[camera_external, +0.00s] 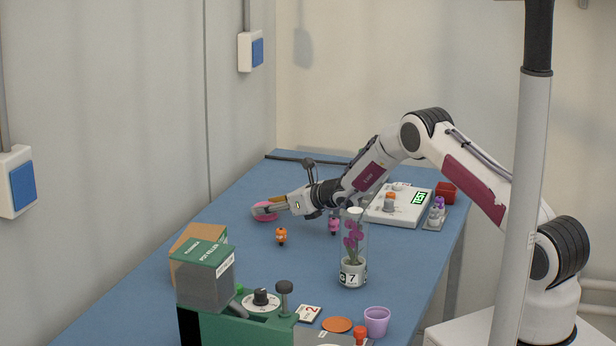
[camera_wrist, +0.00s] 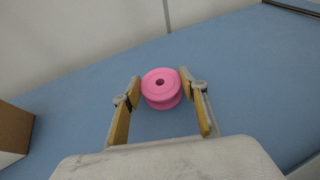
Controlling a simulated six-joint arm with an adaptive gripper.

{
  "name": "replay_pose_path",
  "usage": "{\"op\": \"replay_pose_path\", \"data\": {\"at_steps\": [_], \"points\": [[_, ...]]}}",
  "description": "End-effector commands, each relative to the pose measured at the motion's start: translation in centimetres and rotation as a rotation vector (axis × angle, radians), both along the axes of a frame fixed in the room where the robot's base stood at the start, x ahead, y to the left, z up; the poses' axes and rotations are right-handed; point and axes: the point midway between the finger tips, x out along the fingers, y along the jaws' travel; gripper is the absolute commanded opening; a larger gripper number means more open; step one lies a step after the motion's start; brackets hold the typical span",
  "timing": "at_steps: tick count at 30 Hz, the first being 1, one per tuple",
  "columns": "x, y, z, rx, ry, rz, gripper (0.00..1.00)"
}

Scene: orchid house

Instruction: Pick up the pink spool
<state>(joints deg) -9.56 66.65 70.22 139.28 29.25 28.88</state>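The pink spool (camera_wrist: 161,88) stands on the blue table with its flat round face and centre hole up in the wrist view. It also shows in the external view (camera_external: 264,212), at the far left of the table near the wall, partly hidden by my gripper. My gripper (camera_wrist: 160,84) is open, with one yellow-padded finger on each side of the spool. A narrow gap seems to show between spool and fingers, but I cannot tell surely whether either touches. My gripper (camera_external: 271,205) reaches low over the table from the right in the external view.
An orange figure (camera_external: 281,236) and a pink one (camera_external: 333,225) stand near my arm. A glass cylinder with an orchid (camera_external: 353,250) stands nearer the camera. Boxes (camera_external: 206,272) stand at the left front. A white device (camera_external: 398,205) lies at the right. The table around the spool is clear.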

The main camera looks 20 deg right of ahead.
Motion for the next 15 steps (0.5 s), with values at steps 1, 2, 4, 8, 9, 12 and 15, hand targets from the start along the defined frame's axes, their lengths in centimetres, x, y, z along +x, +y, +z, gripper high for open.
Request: {"op": "replay_pose_path", "data": {"at_steps": [1, 2, 4, 8, 9, 12, 15], "points": [[0.0, 0.0, 0.0, 0.0, 0.0, 0.0, 0.25], [0.0, 0.0, -0.01, 0.0, 0.0, 0.0, 0.25], [0.01, 0.0, 0.02, 0.0, 0.0, 0.0, 0.25], [0.01, 0.0, 0.02, 0.0, 0.0, 0.0, 0.24], [0.0, 0.0, 0.03, 0.0, 0.0, 0.0, 0.24], [0.01, 0.01, 0.19, 0.0, -0.001, 0.0, 0.24], [0.02, 0.01, 0.62, 0.0, -0.001, 0.0, 0.24]]}}
